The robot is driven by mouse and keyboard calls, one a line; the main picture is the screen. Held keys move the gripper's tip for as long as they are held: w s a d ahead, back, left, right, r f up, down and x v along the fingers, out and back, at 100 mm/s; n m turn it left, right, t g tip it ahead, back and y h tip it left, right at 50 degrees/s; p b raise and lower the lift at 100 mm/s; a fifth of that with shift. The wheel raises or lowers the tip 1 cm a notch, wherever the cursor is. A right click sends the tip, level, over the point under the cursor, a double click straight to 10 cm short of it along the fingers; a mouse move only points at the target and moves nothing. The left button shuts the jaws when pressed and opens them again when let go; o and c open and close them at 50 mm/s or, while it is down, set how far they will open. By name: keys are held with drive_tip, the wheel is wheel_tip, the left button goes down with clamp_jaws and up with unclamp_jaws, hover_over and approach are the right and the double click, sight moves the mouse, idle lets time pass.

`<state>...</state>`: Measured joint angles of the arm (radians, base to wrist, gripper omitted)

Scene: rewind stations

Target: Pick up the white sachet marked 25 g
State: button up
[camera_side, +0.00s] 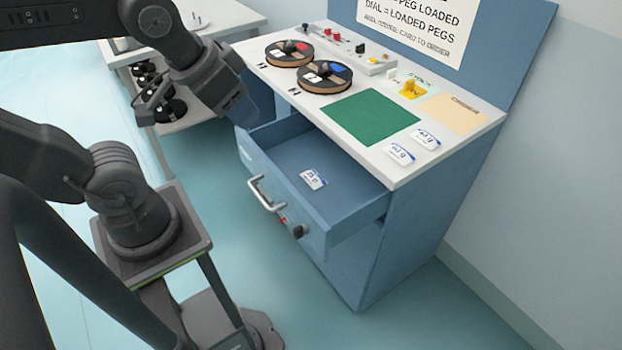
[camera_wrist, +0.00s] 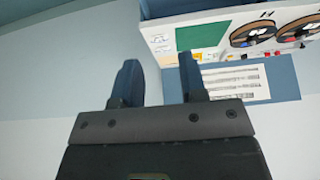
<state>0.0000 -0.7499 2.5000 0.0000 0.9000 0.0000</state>
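A white sachet (camera_side: 313,179) with blue print lies flat in the open blue drawer (camera_side: 343,204) in the side view; its mark looks like 25 g but is small. Two similar white sachets, one nearer (camera_side: 399,154) and one farther (camera_side: 427,139), lie on the worktop right of the green mat; I cannot read their marks surely. My gripper (camera_wrist: 158,62) is open and empty in the wrist view, its two fingers apart. In the side view my gripper is above the drawer's left end, away from all the sachets.
The worktop holds a green mat (camera_side: 370,117), two reels, one at the left (camera_side: 289,53) and one nearer (camera_side: 324,76), a yellow part (camera_side: 411,88) and an order card (camera_side: 453,112). The drawer handle (camera_side: 266,194) sticks out in front. A side table (camera_side: 187,117) with dark reels stands left.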

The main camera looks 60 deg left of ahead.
idle(0.4)
drive_tip(key=o, duration=0.7)
